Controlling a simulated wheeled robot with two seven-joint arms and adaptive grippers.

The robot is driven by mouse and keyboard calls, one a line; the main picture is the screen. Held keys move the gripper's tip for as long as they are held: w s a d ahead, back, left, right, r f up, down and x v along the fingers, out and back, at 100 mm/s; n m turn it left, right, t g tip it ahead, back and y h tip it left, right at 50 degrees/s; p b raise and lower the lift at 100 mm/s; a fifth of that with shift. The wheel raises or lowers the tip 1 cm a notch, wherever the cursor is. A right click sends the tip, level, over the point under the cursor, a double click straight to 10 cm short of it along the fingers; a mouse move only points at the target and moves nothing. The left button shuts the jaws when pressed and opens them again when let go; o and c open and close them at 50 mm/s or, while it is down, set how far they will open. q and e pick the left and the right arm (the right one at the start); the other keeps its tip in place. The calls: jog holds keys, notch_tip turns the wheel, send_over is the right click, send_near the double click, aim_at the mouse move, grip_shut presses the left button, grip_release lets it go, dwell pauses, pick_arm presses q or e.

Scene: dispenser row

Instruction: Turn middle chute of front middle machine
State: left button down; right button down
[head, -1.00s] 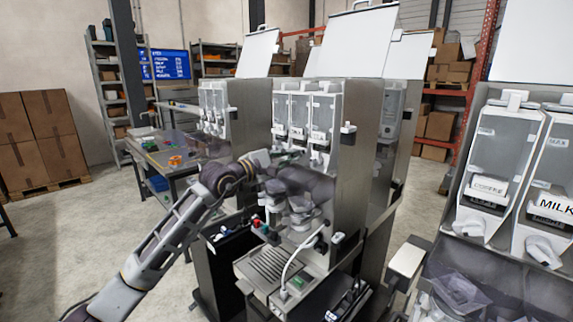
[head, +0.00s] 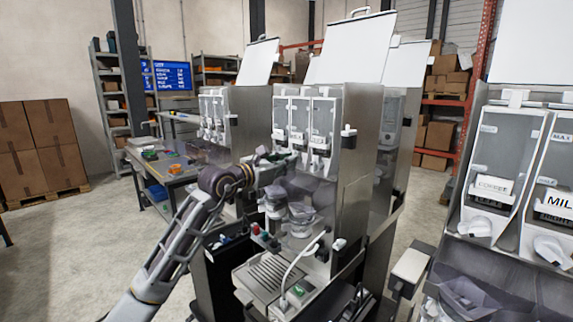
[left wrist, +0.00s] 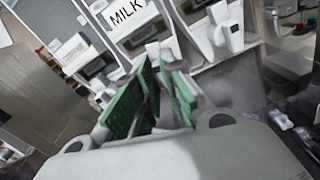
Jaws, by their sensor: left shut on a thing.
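The front middle machine (head: 357,140) stands in the centre of the head view, with three clear canisters side by side. My left gripper (head: 288,158) is at the chutes below them and covers part of them. In the left wrist view its green-padded fingers (left wrist: 150,95) are closed around the pale middle chute (left wrist: 153,72), under the canister labelled MILK (left wrist: 128,15). The chute is partly hidden between the pads, so its angle is hard to tell. Neighbouring chutes show at left (left wrist: 72,48) and right (left wrist: 228,35). My right gripper is not in view.
Cups (head: 300,215) hang below the canisters, above a drip tray (head: 262,278). Another machine (head: 500,185) stands close at right, and one (head: 217,115) stands behind at left. A work table (head: 180,180) is at left.

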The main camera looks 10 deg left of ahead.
pick_arm(q)
jog(key=shift+f+n, duration=0.1)
jog(key=shift+n, duration=1.1)
jog(key=c, duration=1.8)
grip_release()
jog(key=v, duration=1.2)
jog(key=shift+d, duration=0.1)
